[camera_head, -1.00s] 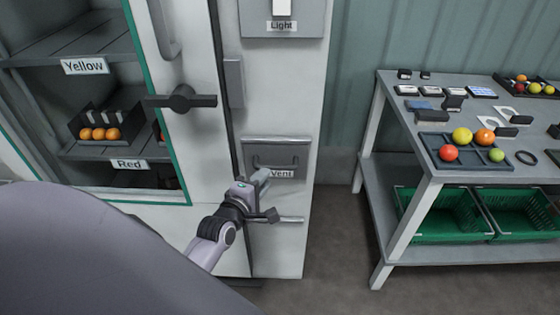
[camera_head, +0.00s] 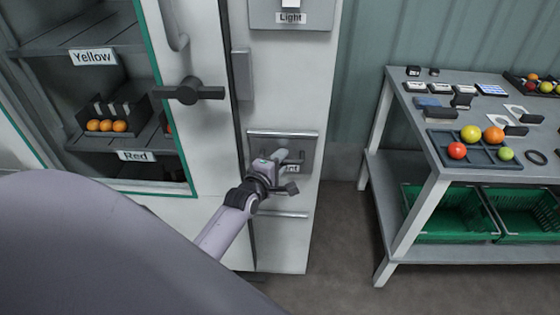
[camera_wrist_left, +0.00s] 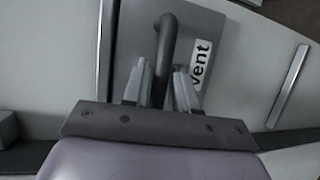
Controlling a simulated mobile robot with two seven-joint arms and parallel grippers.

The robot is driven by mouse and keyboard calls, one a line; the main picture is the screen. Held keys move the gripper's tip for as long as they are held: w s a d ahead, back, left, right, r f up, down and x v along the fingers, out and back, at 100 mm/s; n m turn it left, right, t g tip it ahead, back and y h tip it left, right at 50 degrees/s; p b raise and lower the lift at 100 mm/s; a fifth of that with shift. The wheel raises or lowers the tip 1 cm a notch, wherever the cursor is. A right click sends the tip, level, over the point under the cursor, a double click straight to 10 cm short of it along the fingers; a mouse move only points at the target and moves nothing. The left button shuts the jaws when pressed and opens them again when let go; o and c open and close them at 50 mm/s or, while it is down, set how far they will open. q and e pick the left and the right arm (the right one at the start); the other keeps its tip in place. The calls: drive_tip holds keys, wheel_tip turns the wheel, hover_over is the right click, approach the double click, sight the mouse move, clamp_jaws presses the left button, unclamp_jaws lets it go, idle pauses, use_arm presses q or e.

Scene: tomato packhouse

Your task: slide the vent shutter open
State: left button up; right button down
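The vent shutter is a grey panel (camera_head: 308,150) low on the white cabinet front, with a "Vent" label partly hidden by my gripper. The wrist view shows its dark curved handle (camera_wrist_left: 168,40) beside the label (camera_wrist_left: 201,64). My left gripper (camera_head: 286,172) is at the panel with its fingers apart. In the left wrist view, the fingers (camera_wrist_left: 162,88) stand on either side of the handle, which passes between them; I cannot tell whether they touch it. My right gripper is not in view.
A horizontal bar (camera_head: 284,214) is below the panel, and a light switch panel (camera_head: 318,16) above. A black door handle (camera_head: 190,92) sticks out at the left. A grey table (camera_head: 437,177) with fruit and small items stands at the right, with floor between.

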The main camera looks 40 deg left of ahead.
use_arm(q)
drive_tip(key=shift+c, duration=0.2)
clamp_jaws()
wheel_tip(320, 180, down, 18)
drive_tip(key=b, duration=1.3)
drive_tip(key=shift+r, duration=0.25)
drive_tip(key=shift+s+f, duration=0.1)
drive_tip(key=shift+o, duration=0.2)
unclamp_jaws()
